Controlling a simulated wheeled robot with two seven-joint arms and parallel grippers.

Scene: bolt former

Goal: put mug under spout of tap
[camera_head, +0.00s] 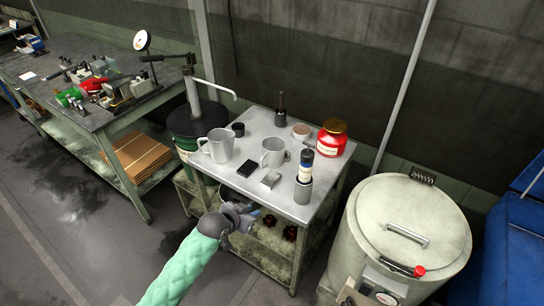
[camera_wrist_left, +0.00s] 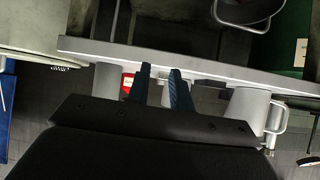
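A grey mug (camera_head: 219,147) stands upright near the left edge of the cart top, its handle to the left. A second grey mug (camera_head: 272,153) stands near the middle. A pipe with a bent spout (camera_head: 222,90) rises from the dark green drum (camera_head: 188,125) behind the cart's left side; its tip is above and behind the first mug. My left gripper (camera_head: 245,213) is empty in front of the cart, around its front edge. In the upside-down left wrist view its fingers (camera_wrist_left: 160,85) are apart, with the first mug (camera_wrist_left: 248,108) to the right. My right gripper is out of view.
A large cream tank (camera_head: 410,225) stands right; a tool bench (camera_head: 95,120) stands left.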

